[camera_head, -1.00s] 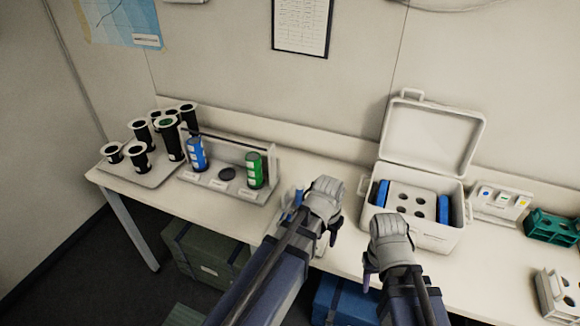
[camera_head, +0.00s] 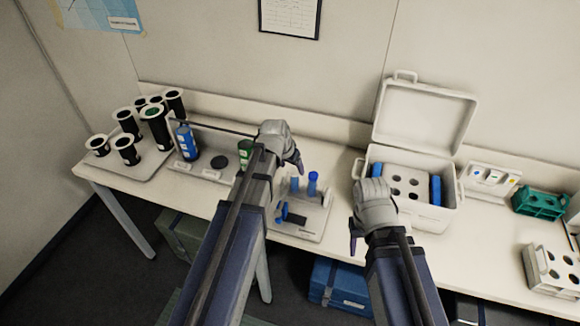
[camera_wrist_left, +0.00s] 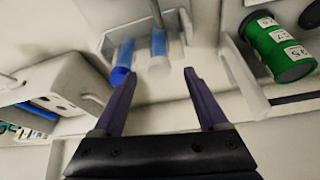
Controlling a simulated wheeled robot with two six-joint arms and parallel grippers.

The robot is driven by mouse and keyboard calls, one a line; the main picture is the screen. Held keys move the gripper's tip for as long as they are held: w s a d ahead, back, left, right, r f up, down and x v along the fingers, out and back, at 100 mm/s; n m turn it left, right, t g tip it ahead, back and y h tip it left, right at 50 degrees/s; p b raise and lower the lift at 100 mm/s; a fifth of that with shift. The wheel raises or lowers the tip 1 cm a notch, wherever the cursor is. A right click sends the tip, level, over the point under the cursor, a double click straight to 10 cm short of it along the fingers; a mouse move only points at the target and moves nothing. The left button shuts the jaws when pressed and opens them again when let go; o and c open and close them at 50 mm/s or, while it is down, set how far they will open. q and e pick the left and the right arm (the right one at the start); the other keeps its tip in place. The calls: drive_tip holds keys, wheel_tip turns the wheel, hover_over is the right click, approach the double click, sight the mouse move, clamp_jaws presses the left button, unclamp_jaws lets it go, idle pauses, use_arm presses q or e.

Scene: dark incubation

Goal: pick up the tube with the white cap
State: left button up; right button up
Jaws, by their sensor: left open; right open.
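The tube with the white cap (camera_wrist_left: 158,66) has a blue body and stands in a small pale rack (camera_head: 318,222). In the wrist view it appears between the fingers of my left gripper (camera_wrist_left: 160,74), which is open and empty. In the head view its blue body (camera_head: 294,184) shows beside my left gripper (camera_head: 294,162); its cap is hard to make out there. A tube with a blue cap (camera_wrist_left: 121,74) stands beside it, and also shows in the head view (camera_head: 312,182). My right gripper (camera_head: 354,238) is open and empty in front of the cooler box.
An open white cooler box (camera_head: 436,214) stands to the right. A stand with a blue canister (camera_head: 186,142) and a green canister (camera_wrist_left: 280,48) is to the left. Black cylinders (camera_head: 155,128) stand further left. A green rack (camera_head: 540,203) and a white rack (camera_head: 552,268) are far right.

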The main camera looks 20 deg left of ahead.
sight(294, 171)
use_arm(q)
drive_tip(key=b+x, duration=0.5)
drive_tip(key=x, duration=0.1)
drive_tip(key=shift+w+f, duration=0.1)
drive_tip(key=shift+c, duration=0.4)
clamp_jaws()
drive_tip(key=shift+w, duration=0.15)
idle(0.6)
drive_tip(key=shift+o, duration=0.5)
unclamp_jaws()
